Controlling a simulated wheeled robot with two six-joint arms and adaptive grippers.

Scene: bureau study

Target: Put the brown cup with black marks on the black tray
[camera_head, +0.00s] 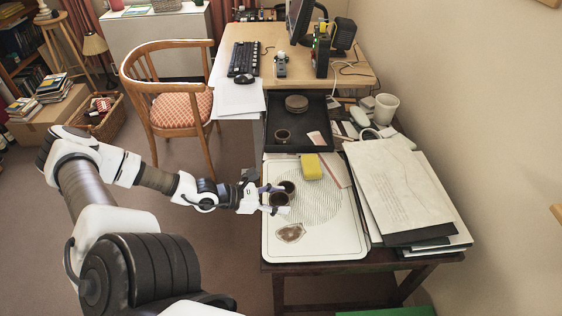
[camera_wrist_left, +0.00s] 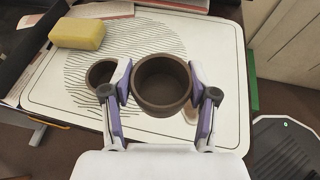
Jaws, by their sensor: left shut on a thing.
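My left gripper (camera_head: 275,200) is shut on a brown cup (camera_wrist_left: 162,85), its fingers on either side of it in the left wrist view. In the head view this cup (camera_head: 279,199) is over the pale tray; I cannot tell whether it touches. A second, smaller-looking brown cup (camera_head: 288,186) stands just outside one finger and shows left of it in the left wrist view (camera_wrist_left: 101,74). Black marks cannot be made out on either. The black tray (camera_head: 318,140) lies farther back, bearing a small dark cup (camera_head: 282,136) and round brown pieces (camera_head: 297,103). My right gripper is not seen.
The pale tray (camera_head: 340,243) has a line pattern, a yellow sponge (camera_head: 311,167) and a flat brown piece (camera_head: 290,232). Papers and folders (camera_head: 400,190) are piled to the right, near a white mug (camera_head: 386,108). The black tray's middle has free room.

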